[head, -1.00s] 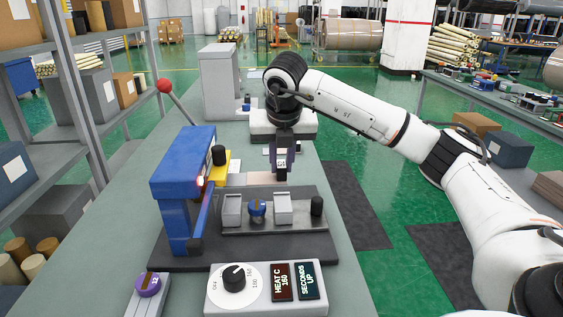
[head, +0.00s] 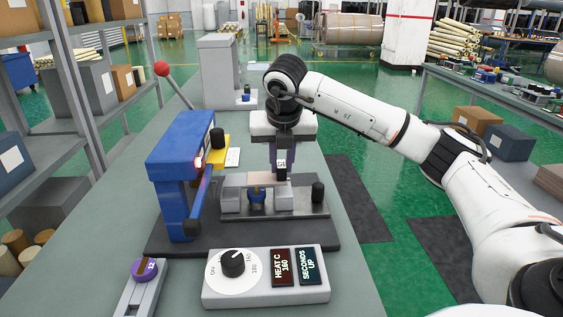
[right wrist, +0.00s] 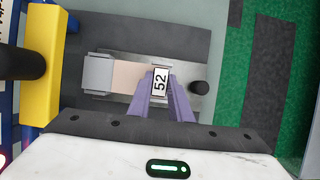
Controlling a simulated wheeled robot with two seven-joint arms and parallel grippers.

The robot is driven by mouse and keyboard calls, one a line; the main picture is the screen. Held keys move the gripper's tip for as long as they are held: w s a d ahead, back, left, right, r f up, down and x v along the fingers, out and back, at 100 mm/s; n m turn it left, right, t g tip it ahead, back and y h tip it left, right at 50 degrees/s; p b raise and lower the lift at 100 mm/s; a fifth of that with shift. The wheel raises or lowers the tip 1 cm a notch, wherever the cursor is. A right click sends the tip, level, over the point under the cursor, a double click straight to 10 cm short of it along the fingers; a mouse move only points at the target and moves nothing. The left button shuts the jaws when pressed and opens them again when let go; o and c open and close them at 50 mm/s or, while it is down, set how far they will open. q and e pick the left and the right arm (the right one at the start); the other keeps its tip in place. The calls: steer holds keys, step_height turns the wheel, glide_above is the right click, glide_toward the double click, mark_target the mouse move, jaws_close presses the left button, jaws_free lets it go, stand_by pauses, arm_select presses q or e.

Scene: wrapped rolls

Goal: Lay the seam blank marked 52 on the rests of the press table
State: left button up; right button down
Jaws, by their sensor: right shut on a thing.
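The seam blank marked 52 (right wrist: 126,76) is a thin pinkish strip, with its white label (right wrist: 160,82) at the end in my jaws. In the head view the blank (head: 242,180) spans above the left rest (head: 230,201) and toward the right rest (head: 279,202) of the press table (head: 300,209). I cannot tell whether it touches them. My right gripper (head: 281,170) points down with its purple fingers shut on the blank's right end. The left rest also shows in the right wrist view (right wrist: 96,73), by the blank's left end. My left gripper is not in view.
A black knob (head: 318,190) stands at the press table's right end.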

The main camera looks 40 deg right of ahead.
steer(key=shift+f, duration=0.1)
stand_by(0.5)
steer(key=shift+f+b, duration=1.05)
steer(key=shift+f, duration=0.3)
steer(key=c, duration=1.5)
jaws_free()
steer(key=shift+c, duration=0.2)
